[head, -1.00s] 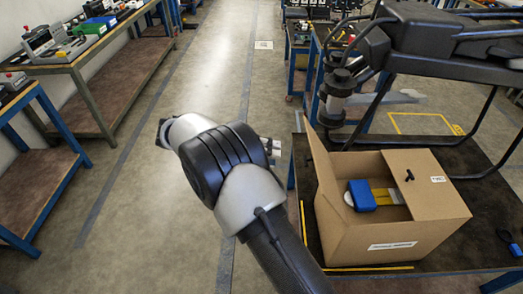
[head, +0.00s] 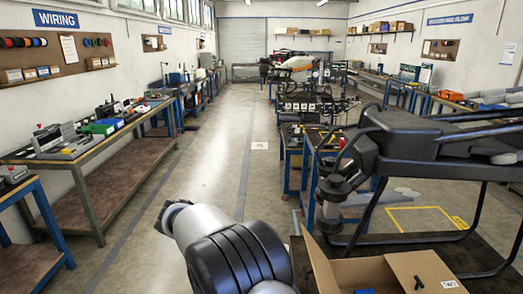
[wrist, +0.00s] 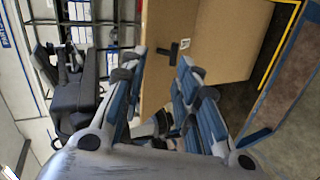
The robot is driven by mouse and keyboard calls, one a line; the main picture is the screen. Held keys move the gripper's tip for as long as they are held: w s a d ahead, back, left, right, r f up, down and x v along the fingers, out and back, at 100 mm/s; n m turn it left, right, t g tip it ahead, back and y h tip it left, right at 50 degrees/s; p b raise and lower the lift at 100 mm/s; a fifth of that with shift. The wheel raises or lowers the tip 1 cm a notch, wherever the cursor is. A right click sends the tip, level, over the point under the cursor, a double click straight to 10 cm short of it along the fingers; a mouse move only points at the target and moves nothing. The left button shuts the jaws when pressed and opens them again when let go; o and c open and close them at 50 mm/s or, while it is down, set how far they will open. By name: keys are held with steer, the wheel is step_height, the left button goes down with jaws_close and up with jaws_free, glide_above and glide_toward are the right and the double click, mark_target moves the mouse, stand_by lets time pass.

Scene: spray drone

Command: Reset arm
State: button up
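My arm (head: 240,258) rises from the bottom edge of the head view, left of an open cardboard box (head: 408,268). My gripper is not visible in the head view. In the wrist view my gripper (wrist: 161,62) has its two blue-padded fingers spread apart, with nothing held between them. The box side (wrist: 225,40) lies beyond the fingers, with a small black T-shaped piece (wrist: 173,48) on it. Most of the box's inside is cut off by the head view's lower edge.
A workbench (head: 95,150) with tools runs along the left wall. The grey aisle floor (head: 225,140) between is clear. An orange-and-white drone (head: 296,63) shows farther back.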

steer(key=s+d+r+n+y, duration=0.1)
steer(key=s+d+r+y, duration=0.7)
steer(key=s+d, duration=0.45)
steer(key=s+f+t+y, duration=0.3)
steer(key=s+t+y, duration=0.2)
steer(key=s, duration=0.9)
steer(key=shift+s+a+f+n, duration=0.15)
steer(key=shift+s+a+n, duration=0.15)
steer(key=shift+a, duration=0.1)
